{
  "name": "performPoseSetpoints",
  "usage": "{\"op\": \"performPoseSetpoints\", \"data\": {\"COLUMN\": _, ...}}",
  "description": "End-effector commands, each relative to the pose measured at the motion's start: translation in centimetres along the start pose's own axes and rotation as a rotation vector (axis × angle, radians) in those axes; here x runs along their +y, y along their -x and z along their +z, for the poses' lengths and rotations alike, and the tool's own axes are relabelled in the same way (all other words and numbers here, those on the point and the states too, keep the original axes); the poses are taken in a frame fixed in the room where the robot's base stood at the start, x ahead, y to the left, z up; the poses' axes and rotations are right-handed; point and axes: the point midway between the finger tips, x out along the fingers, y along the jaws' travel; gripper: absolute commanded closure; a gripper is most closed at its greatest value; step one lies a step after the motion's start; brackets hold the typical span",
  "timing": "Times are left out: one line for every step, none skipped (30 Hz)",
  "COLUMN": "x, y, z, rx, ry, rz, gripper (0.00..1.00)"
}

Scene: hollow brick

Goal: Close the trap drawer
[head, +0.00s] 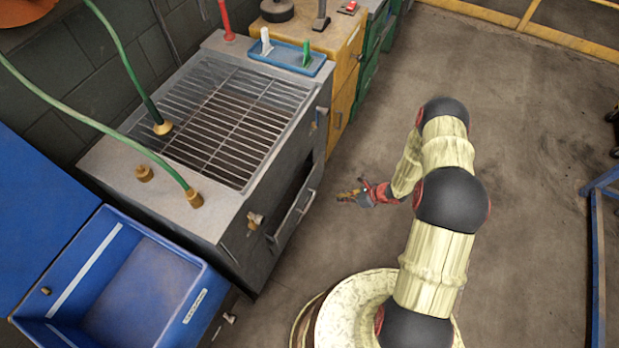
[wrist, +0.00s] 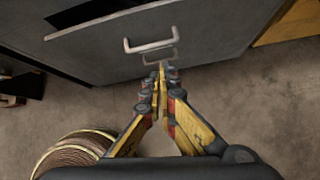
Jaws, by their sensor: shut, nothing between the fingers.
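The trap drawer (head: 295,210) is in the front of a grey metal cabinet with a grate on top. Its front shows a bar handle, and a dark gap is visible above the front, so it looks partly open. In the wrist view the drawer front (wrist: 215,35) fills the upper part, with its pale handle (wrist: 150,45) above my fingertips. My gripper (head: 348,195) is to the right of the drawer front, in front of the cabinet. In the wrist view my gripper (wrist: 160,68) is shut and empty, its tips close below the handle. Whether they touch the front is unclear.
A blue open bin (head: 150,295) stands left of the cabinet. A yellow cabinet (head: 345,60) stands beyond it. Green hoses (head: 130,60) run to the cabinet top. A blue metal frame (head: 597,230) is at the right edge. The floor (head: 530,170) between is clear.

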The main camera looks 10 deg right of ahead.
Motion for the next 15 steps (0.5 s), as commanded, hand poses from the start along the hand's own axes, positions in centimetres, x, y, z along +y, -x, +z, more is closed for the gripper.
{"op": "performPoseSetpoints", "data": {"x": 0.0, "y": 0.0, "z": 0.7, "rx": -0.026, "ry": 0.038, "rz": -0.002, "gripper": 1.0}}
{"op": "performPoseSetpoints", "data": {"x": 0.0, "y": 0.0, "z": 1.1, "rx": -0.04, "ry": 0.063, "rz": -0.003, "gripper": 1.0}}
{"op": "performPoseSetpoints", "data": {"x": 0.0, "y": 0.1, "z": 1.5, "rx": -0.056, "ry": 0.093, "rz": -0.004, "gripper": 1.0}}
{"op": "performPoseSetpoints", "data": {"x": 0.0, "y": 0.1, "z": 1.8, "rx": -0.066, "ry": 0.113, "rz": -0.005, "gripper": 1.0}}
{"op": "performPoseSetpoints", "data": {"x": 0.1, "y": 0.1, "z": 2.0, "rx": -0.073, "ry": 0.131, "rz": -0.005, "gripper": 1.0}}
{"op": "performPoseSetpoints", "data": {"x": 0.1, "y": 0.1, "z": 2.2, "rx": -0.08, "ry": 0.152, "rz": -0.005, "gripper": 1.0}}
{"op": "performPoseSetpoints", "data": {"x": 0.1, "y": 0.1, "z": 2.3, "rx": -0.083, "ry": 0.166, "rz": -0.005, "gripper": 1.0}}
{"op": "performPoseSetpoints", "data": {"x": 0.1, "y": 0.0, "z": 2.3, "rx": -0.085, "ry": 0.176, "rz": -0.005, "gripper": 1.0}}
{"op": "performPoseSetpoints", "data": {"x": 0.1, "y": -0.1, "z": 2.3, "rx": -0.084, "ry": 0.184, "rz": -0.005, "gripper": 1.0}}
{"op": "performPoseSetpoints", "data": {"x": 0.1, "y": -0.3, "z": 2.3, "rx": -0.084, "ry": 0.188, "rz": -0.005, "gripper": 1.0}}
{"op": "performPoseSetpoints", "data": {"x": 0.1, "y": -0.6, "z": 2.3, "rx": -0.084, "ry": 0.19, "rz": -0.005, "gripper": 1.0}}
{"op": "performPoseSetpoints", "data": {"x": 0.1, "y": -1.0, "z": 2.3, "rx": -0.083, "ry": 0.19, "rz": -0.005, "gripper": 1.0}}
{"op": "performPoseSetpoints", "data": {"x": 0.2, "y": -1.4, "z": 2.4, "rx": -0.083, "ry": 0.19, "rz": -0.004, "gripper": 1.0}}
{"op": "performPoseSetpoints", "data": {"x": 0.2, "y": -1.8, "z": 2.3, "rx": -0.083, "ry": 0.19, "rz": -0.003, "gripper": 1.0}}
{"op": "performPoseSetpoints", "data": {"x": 0.2, "y": -2.5, "z": 2.3, "rx": -0.082, "ry": 0.19, "rz": -0.003, "gripper": 1.0}}
